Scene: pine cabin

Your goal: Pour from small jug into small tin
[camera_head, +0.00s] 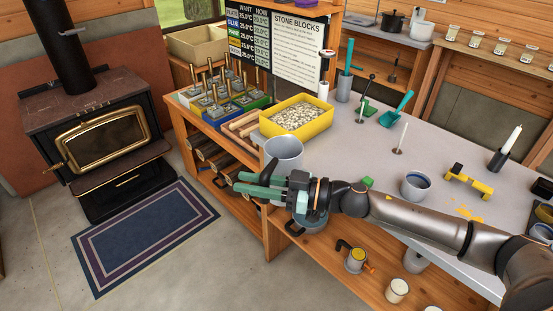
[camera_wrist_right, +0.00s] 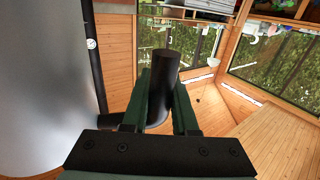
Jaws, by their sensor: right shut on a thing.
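The small jug (camera_head: 284,153) is a light grey, open-topped cylinder near the left front corner of the bench. It looks roughly upright in the head view. My right gripper (camera_head: 262,188) is in front of it, with green fingers shut on its dark handle. The right wrist view shows the dark handle (camera_wrist_right: 163,80) between the fingers and the jug's large grey body (camera_wrist_right: 40,80) at left. I cannot see the jug's contents. A round grey tin (camera_head: 416,188) with a dark blue inside stands on the bench to the right, apart from the jug. My left gripper is out of view.
A yellow tray (camera_head: 297,118) of pale pellets stands behind the jug. A blue-grey pot (camera_head: 312,222) is below my wrist, partly hidden. A teal scoop (camera_head: 398,112), a candle holder (camera_head: 399,151) and a yellow part (camera_head: 469,182) lie on the bench. Stove and rug are at left.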

